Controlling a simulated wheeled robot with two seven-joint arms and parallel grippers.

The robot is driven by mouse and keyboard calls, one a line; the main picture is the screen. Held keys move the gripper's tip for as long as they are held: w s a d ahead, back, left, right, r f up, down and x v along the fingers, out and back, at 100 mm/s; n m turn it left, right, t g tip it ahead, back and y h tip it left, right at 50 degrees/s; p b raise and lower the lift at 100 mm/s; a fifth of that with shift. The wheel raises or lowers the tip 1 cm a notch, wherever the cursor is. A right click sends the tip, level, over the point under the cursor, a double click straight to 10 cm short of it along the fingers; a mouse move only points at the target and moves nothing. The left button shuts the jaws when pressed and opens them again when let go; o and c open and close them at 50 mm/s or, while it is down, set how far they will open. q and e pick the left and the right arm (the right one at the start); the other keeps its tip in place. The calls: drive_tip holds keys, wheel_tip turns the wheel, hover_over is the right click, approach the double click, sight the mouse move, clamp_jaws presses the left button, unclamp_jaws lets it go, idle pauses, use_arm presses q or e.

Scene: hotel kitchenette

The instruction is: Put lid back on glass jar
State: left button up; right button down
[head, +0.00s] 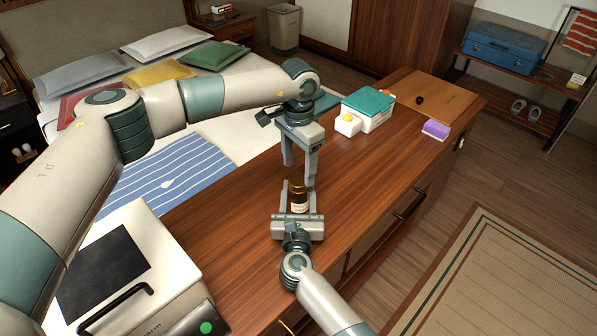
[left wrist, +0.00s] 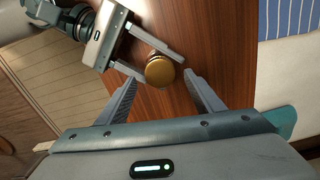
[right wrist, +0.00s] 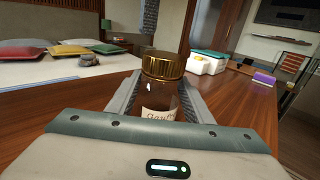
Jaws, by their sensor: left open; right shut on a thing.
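The glass jar (head: 299,205) is dark, with a pale label, and stands upright at the counter's middle. Its ribbed gold lid (right wrist: 163,66) sits level on top of the jar; I cannot tell how tightly it is seated. My right gripper (head: 298,194) is shut on the jar, with one finger on each side of the glass (right wrist: 160,106) below the lid. My left gripper (head: 299,174) points down from above, open, its fingertips just over the lid. In the left wrist view the round lid top (left wrist: 160,71) shows between the open left fingers, apart from both.
A white box with a teal top (head: 369,108), a purple-topped sponge (head: 436,129) and a wooden board (head: 440,103) lie at the counter's far end. A white appliance (head: 150,255) stands at the near left. The counter right of the jar is clear.

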use_arm(q)
drive_tip(key=shift+r, duration=0.65)
drive_tip(key=shift+n, duration=0.3)
drive_tip(key=shift+c, duration=0.4)
